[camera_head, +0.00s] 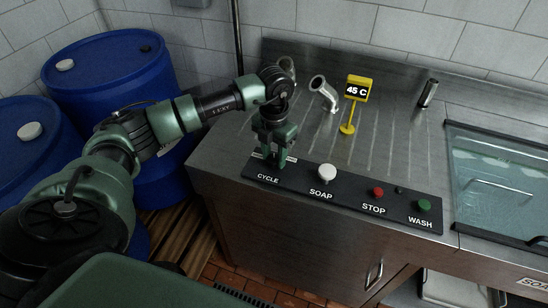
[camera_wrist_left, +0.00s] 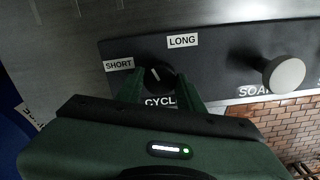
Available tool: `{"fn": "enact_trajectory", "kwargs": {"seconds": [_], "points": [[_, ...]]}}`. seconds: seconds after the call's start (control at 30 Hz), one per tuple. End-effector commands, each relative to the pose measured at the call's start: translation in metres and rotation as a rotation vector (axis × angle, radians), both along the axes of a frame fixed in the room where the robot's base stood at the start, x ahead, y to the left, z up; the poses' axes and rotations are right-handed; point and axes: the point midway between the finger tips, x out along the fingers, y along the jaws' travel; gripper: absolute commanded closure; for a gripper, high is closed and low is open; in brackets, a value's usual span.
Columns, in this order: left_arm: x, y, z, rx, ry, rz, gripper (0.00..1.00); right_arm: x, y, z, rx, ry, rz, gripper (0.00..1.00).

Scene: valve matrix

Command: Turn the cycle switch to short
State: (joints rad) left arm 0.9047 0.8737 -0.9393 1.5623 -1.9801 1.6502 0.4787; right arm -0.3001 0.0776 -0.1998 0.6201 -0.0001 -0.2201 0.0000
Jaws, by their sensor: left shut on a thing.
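The cycle switch is a black round knob (camera_wrist_left: 158,74) with a small white mark, above the CYCLE lettering in the left wrist view. The SHORT label (camera_wrist_left: 119,64) is to its left and the LONG label (camera_wrist_left: 183,41) to its upper right. The mark is small, and I cannot tell exactly which way it points. My left gripper (camera_head: 271,161) reaches down to the left end of the black control panel (camera_head: 340,198). In the wrist view its fingers (camera_wrist_left: 161,88) are on both sides of the knob, shut on it. In the head view the gripper hides the knob. My right gripper is not in view.
On the panel, right of the switch, are the white soap knob (camera_head: 326,172), red stop button (camera_head: 378,192) and green wash button (camera_head: 424,205). A yellow 45 C sign (camera_head: 357,90) and a faucet (camera_head: 323,91) stand behind. A water basin (camera_head: 500,185) is at right, blue barrels (camera_head: 110,75) at left.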

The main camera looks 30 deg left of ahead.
Motion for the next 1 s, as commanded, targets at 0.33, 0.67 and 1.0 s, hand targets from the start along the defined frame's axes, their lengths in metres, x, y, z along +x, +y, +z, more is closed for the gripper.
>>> {"fn": "enact_trajectory", "kwargs": {"seconds": [0.33, 0.67, 1.0], "points": [[0.0018, 0.0011, 0.0016, 0.001, -0.006, 0.271, 1.0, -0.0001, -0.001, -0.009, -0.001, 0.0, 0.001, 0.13], [0.002, 0.0013, 0.0026, 0.0, -0.007, 0.401, 1.0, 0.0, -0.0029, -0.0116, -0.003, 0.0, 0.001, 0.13], [0.0023, 0.0014, 0.0032, 0.0, -0.008, 0.428, 1.0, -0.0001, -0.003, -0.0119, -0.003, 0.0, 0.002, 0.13]]}}
